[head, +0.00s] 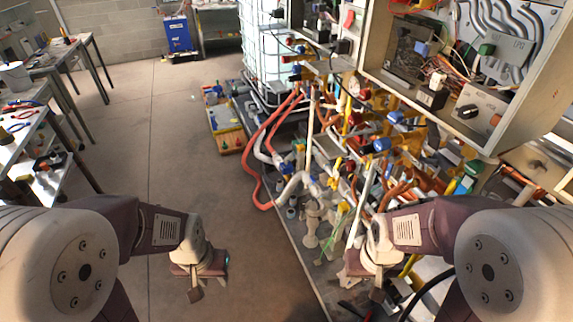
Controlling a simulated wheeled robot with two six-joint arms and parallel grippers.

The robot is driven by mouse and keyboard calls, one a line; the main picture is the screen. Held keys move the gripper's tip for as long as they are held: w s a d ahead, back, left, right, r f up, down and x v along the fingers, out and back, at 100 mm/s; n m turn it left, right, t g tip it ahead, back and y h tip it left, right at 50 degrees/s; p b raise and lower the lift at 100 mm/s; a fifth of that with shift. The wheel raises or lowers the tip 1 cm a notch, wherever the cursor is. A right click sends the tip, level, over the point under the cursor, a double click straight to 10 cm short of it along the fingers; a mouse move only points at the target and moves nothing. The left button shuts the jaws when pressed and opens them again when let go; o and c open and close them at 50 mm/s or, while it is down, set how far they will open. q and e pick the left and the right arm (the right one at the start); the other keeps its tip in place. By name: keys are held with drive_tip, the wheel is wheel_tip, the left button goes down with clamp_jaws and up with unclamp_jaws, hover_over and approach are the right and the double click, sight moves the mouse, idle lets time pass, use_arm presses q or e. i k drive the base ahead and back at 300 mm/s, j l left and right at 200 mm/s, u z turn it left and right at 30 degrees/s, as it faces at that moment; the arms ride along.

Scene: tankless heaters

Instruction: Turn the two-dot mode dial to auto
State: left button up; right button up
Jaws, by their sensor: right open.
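A black dial (467,111) sits on a pale control panel (484,113) in the lower right of the open heater cabinet (385,70). Its dot marks and mode labels are too small to read, so I cannot tell which dial it is or its setting. My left gripper (195,291) hangs over bare floor at the lower left, far from the cabinet; its jaws are too unclear to judge. My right gripper (377,292) is open over the front of the pipe bench, below and left of the dial, touching neither dial nor panel.
Dense pipes, valves and hoses (264,150) crowd the bench below the cabinet. A caged white tank (263,45) stands behind. Worktables with tools (22,128) line the left side. The concrete floor (150,130) between is mostly clear.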

sight(467, 112)
drive_tip(key=l+z, duration=0.2)
drive_tip(key=z, duration=1.05)
